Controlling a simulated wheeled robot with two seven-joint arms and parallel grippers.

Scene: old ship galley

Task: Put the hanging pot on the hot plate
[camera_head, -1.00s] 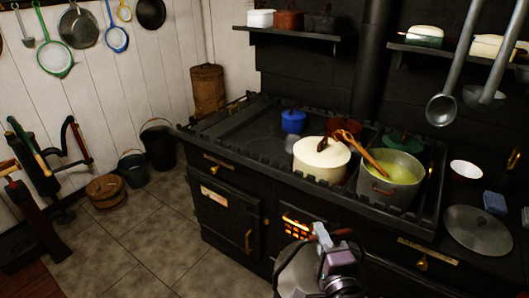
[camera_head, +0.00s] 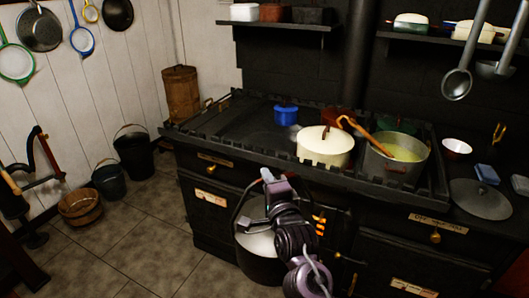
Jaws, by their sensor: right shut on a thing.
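My right gripper (camera_head: 268,182) is shut on the hanging pot (camera_head: 258,268), apparently by its thin arched handle. The pot is dark outside with a pale grey top, and it hangs upright in front of the stove's front face, below the level of the stove top. My wrist and arm hide its right side. The hot plate (camera_head: 235,122) is the black railed top of the stove; its left part is bare. My left gripper is not in view.
A blue pot (camera_head: 286,116), a cream lidded pot (camera_head: 324,151) and a grey soup pot (camera_head: 378,164) with a wooden spoon stand on the stove. A low toothed rail edges it. Ladles (camera_head: 457,84) hang at upper right. Buckets (camera_head: 134,155) stand on the floor at left.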

